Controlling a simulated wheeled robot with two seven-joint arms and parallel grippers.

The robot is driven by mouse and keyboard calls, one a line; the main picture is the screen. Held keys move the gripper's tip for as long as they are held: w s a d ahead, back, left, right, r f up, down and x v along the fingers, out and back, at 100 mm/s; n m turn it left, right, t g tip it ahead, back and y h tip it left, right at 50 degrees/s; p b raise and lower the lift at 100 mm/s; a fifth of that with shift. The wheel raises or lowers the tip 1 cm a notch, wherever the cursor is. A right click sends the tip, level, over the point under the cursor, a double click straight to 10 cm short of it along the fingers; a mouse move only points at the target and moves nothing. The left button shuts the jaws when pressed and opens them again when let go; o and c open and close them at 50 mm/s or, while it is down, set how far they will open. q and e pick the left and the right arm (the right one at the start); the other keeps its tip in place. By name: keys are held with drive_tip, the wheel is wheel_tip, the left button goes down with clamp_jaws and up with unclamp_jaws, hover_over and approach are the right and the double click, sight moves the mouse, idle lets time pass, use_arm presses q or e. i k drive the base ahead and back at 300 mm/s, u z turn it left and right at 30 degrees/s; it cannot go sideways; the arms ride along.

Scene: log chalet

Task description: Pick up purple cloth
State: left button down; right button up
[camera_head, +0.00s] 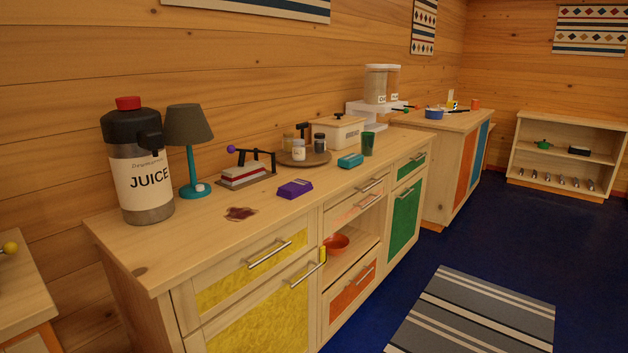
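A small folded purple cloth (295,188) lies on the wooden counter top (205,240), near its front edge and right of a dark reddish stain (240,213). A yellowish mark shows on the cloth's front side. Nothing covers it. Neither of my grippers is in view.
A juice dispenser (141,165) and a teal lamp (188,150) stand left of the cloth. A press-like device (247,170) is behind it. A teal folded item (350,160), a green cup (368,144) and a round tray (312,159) with jars are to its right. The blue floor is clear beyond a striped rug (470,315).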

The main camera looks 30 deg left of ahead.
sight(296, 188)
drive_tip(key=i, duration=3.05)
drive_tip(key=u, duration=3.6)
